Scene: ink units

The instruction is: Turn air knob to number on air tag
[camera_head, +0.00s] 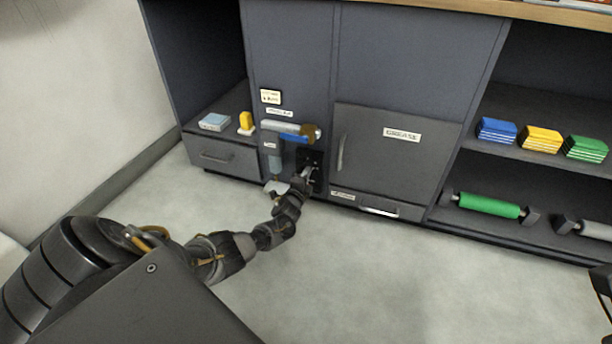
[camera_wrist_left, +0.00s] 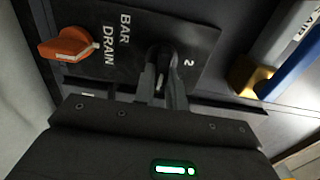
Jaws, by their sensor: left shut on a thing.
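The black panel (camera_head: 316,157) is on the front of the dark cabinet, low and near the middle of the head view. In the left wrist view, the panel (camera_wrist_left: 205,38) carries the words BAR and DRAIN and a digit 2. The dark air knob (camera_wrist_left: 159,55) sits on it, between BAR and the 2. My left gripper (camera_wrist_left: 163,88) is shut on this knob, and its fingers hide part of it. My left gripper also shows in the head view (camera_head: 306,176), at the panel. A small cream tag (camera_head: 270,97) is above; its print is too small to read.
An orange knob (camera_wrist_left: 66,46) sits beside DRAIN. A blue-handled bar with a brass end (camera_head: 290,132) crosses above the panel. A GREASE door (camera_head: 385,155) is to the right. Ink blocks (camera_head: 541,138) and rollers (camera_head: 488,205) lie on right shelves. The floor in front is clear.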

